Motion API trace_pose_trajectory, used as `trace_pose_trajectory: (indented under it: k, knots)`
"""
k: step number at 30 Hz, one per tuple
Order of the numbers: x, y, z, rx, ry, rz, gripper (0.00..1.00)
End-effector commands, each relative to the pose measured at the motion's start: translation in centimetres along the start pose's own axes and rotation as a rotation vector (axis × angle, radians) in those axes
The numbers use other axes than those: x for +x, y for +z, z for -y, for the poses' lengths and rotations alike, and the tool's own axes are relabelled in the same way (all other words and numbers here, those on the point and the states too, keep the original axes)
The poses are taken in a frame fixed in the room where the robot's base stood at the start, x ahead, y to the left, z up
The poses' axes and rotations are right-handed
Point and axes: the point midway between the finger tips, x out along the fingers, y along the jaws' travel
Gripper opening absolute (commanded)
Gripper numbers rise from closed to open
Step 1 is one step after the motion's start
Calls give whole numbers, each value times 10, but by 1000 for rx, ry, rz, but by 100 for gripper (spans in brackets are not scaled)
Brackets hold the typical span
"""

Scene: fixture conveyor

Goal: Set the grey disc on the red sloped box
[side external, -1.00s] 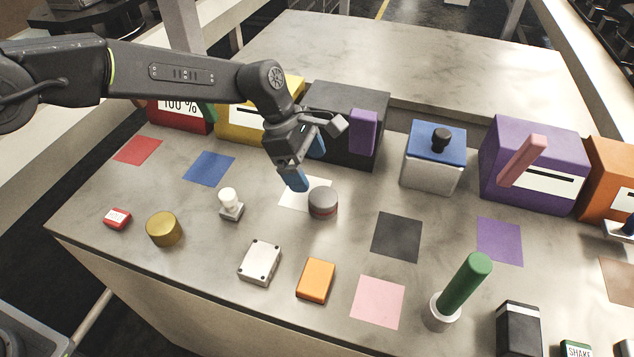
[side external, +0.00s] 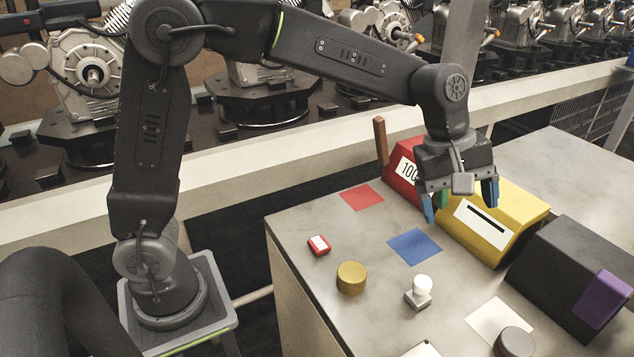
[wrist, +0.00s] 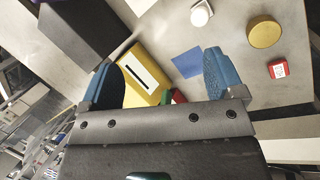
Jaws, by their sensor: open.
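The grey disc (side external: 514,342) lies flat at the edge of a white square at the bottom right of the side view, cut by the frame edge. I do not see it in the wrist view. The red sloped box (side external: 403,163) stands at the back left of the table, partly hidden behind my gripper. Only a small red part (wrist: 178,97) shows in the wrist view. My gripper (side external: 459,199) is open and empty. Its blue fingers hang in front of the red and yellow boxes; they also show in the wrist view (wrist: 162,80).
A yellow sloped box (side external: 510,215) and a black box (side external: 575,275) stand to the right of the red one. A gold cylinder (side external: 351,277), a small red block (side external: 318,245) and a white knob (side external: 419,291) stand nearer the front. Red and blue squares lie flat between.

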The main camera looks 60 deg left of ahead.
Motion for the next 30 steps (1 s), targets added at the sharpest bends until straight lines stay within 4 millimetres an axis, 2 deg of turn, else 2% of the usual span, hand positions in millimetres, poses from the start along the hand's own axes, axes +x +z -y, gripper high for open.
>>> trace_pose_trajectory:
  k: [1,6,10,12,16,20,21,30]
  knots:
    - [-24,-4,19,86,21,-34,88]
    - [-73,-12,88,398,38,-154,88]
    - [-94,-13,144,632,19,-251,88]
    - [-99,-13,174,750,-2,-300,88]
    - [-100,-11,217,931,-48,-374,88]
    - [-97,-11,243,1044,-88,-416,88]
    - [-96,-10,247,1064,-96,-422,90]
    - [-94,-10,253,1096,-108,-429,92]
